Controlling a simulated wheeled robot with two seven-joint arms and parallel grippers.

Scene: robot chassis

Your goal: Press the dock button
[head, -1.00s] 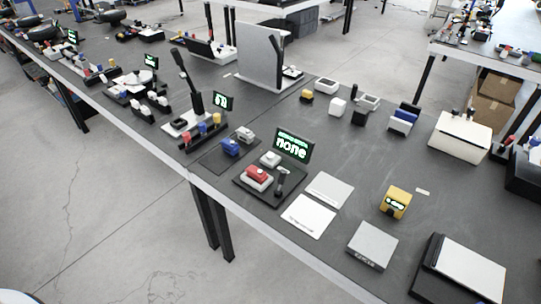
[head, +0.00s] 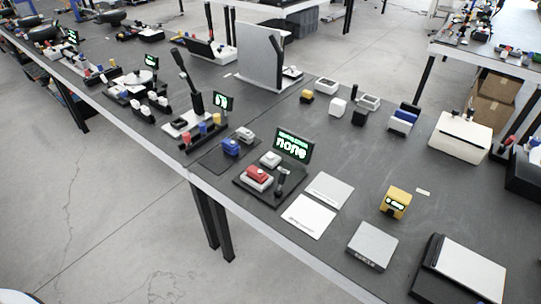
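No button is readably labelled as the dock button, so I cannot tell which one it is. A black board (head: 241,194) near the table's front edge carries a red block-like button on a pale base (head: 258,175), a small white block (head: 270,159), a short dark lever (head: 281,181) and a dark display with green text reading "none" (head: 293,145). Left of it a dark mat holds a blue piece (head: 231,146) and a grey-white piece (head: 245,134). Neither of my grippers is in view.
A long dark table (head: 330,165) crosses the view. A yellow device with a small display (head: 395,203), a grey box (head: 372,247) and white plates (head: 309,216) stand to the right. A tall grey panel (head: 260,55) rises behind. Concrete floor (head: 90,220) is clear in front.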

